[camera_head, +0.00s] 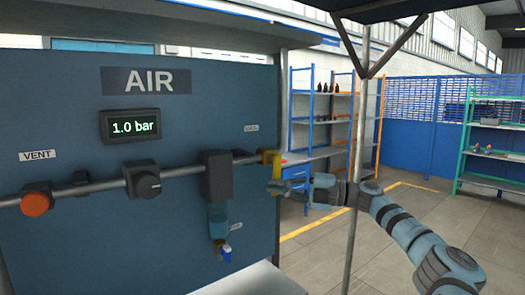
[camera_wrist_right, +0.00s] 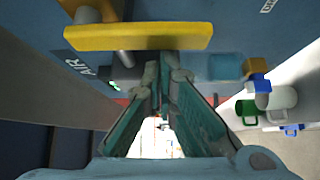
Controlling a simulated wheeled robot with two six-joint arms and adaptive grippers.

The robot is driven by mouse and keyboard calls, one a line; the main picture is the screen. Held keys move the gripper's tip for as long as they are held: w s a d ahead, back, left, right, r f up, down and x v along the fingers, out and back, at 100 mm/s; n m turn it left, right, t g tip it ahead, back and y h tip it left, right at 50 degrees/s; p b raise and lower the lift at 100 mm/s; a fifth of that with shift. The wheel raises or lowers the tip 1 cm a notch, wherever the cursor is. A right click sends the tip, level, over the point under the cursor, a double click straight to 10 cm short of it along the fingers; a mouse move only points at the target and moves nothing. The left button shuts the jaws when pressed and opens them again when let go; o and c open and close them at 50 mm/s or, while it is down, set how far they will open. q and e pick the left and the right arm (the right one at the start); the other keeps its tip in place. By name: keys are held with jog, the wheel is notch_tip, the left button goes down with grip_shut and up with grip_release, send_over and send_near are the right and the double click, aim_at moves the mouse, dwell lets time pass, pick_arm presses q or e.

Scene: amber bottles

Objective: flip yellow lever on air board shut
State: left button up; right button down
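The yellow lever (camera_head: 268,157) sits at the right end of the pipe on the blue air board (camera_head: 100,85), near the board's right edge. In the right wrist view it is a long yellow bar (camera_wrist_right: 140,37) lying crosswise just beyond the fingertips. My right gripper (camera_head: 277,188) is just below and beside the lever in the head view. In the wrist view its fingers (camera_wrist_right: 165,72) come together at the tips and hold nothing visible. Whether they touch the lever cannot be told. My left gripper is not in view.
The board carries an orange vent knob (camera_head: 36,203), a black knob (camera_head: 143,180), a 1.0 bar display (camera_head: 131,126) and a filter bowl (camera_head: 218,222) with a small blue-tipped drain. A grey post (camera_head: 357,130) stands behind my right arm. Shelves (camera_head: 325,105) stand farther back; floor is open at right.

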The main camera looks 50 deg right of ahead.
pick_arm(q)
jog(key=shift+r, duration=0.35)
pick_arm(e)
jog(key=shift+d+f, duration=0.15)
jog(key=shift+d, duration=0.05)
